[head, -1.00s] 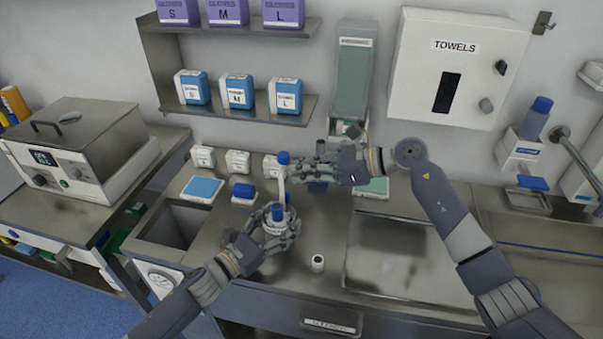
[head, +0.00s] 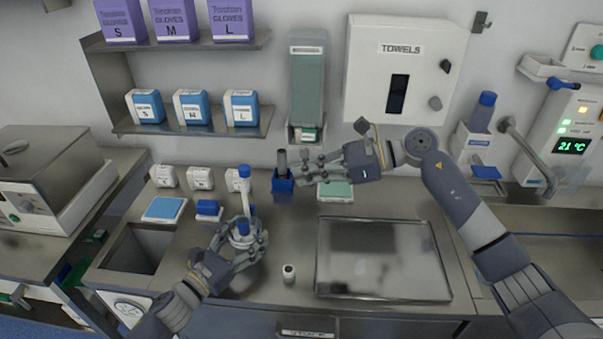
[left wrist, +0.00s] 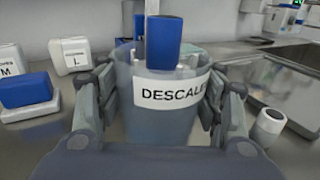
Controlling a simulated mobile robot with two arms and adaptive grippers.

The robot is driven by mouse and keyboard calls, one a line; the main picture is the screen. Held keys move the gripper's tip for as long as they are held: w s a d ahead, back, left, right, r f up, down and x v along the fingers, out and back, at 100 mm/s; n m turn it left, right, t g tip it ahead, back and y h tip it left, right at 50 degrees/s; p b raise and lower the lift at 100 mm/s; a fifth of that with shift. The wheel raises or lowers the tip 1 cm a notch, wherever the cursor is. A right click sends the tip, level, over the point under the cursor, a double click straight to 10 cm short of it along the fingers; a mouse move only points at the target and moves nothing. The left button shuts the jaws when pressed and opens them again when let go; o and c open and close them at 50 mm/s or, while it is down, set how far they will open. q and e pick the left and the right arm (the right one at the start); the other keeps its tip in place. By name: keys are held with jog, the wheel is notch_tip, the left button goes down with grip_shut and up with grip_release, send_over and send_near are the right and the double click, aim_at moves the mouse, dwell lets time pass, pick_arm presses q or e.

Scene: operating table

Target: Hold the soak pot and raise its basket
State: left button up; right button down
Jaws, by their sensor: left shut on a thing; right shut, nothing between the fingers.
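The soak pot is a translucent grey pot with a white "DESCALE" label (left wrist: 172,93) in the left wrist view. My left gripper (head: 240,243) is shut around it, with fingers on both sides, and the pot stands upright over the counter. A blue cylinder (left wrist: 162,42) stands up out of the pot's mouth. A white stem with a blue top (head: 244,171) rises above the pot in the head view. The basket itself is hidden in the pot. My right gripper (head: 308,171) is shut and empty, to the right of the stem and apart from it.
A small white container (head: 289,273) stands right of the pot. A metal tray (head: 382,258) lies further right. A sink opening (head: 137,250) and blue pad (head: 164,208) are at left.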

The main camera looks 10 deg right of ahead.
pick_arm(q)
jog(key=o, duration=1.4)
